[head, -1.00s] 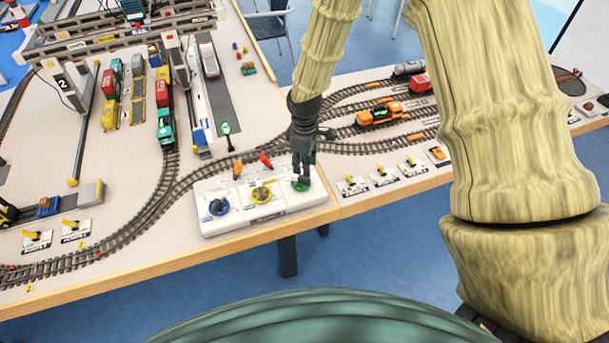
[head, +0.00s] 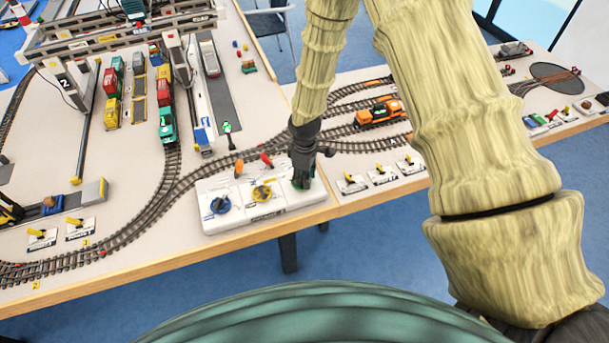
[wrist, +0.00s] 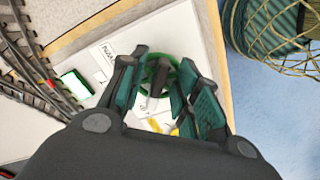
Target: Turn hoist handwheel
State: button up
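A white control panel (head: 240,226) with blue (head: 221,205), yellow (head: 262,193) and green handwheels lies near the table's front edge. I cannot read which wheel is the hoist. My gripper (head: 302,184) points down over the green handwheel at the panel's right end and mostly hides it in the head view. In the wrist view the green handwheel (wrist: 183,69) and its dark crank knob lie between the fingers of my gripper (wrist: 166,88). The fingers are apart, with gaps visible beside the knob. Contact with the wheel cannot be told.
Small yellow-levered switches (head: 381,174) stand right of the panel. Two upright levers, orange (head: 238,168) and red (head: 266,160), are at its back. Tracks with an orange locomotive (head: 379,112) run behind. The gantry crane (head: 120,40) stands at the back left.

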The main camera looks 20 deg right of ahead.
jog(key=shift+c, duration=0.4)
grip_shut()
